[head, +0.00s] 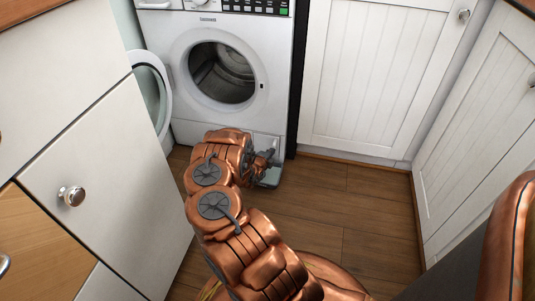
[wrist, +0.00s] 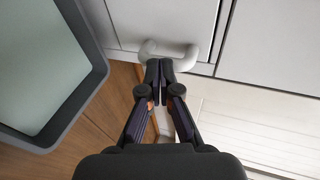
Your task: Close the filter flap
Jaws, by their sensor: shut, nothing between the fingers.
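The filter flap (head: 271,178) is at the lower right of the white washing machine (head: 190,110). It hangs open, tipped down and outward near the floor, partly hidden by my gripper. A pale panel with a raised dark grey rim, which looks like the flap (wrist: 97,72), fills the left of the wrist view. My gripper (head: 268,156) is low in front of the machine, beside the flap. In the wrist view my gripper (wrist: 160,68) is shut and empty. Its tips are at a pale curved handle-like part (wrist: 168,50) on a white surface; contact is unclear.
The machine's round door (head: 150,92) stands open on the left, showing the drum (head: 222,75). White cabinets (head: 375,75) stand at the right and a drawer unit (head: 100,170) at the left.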

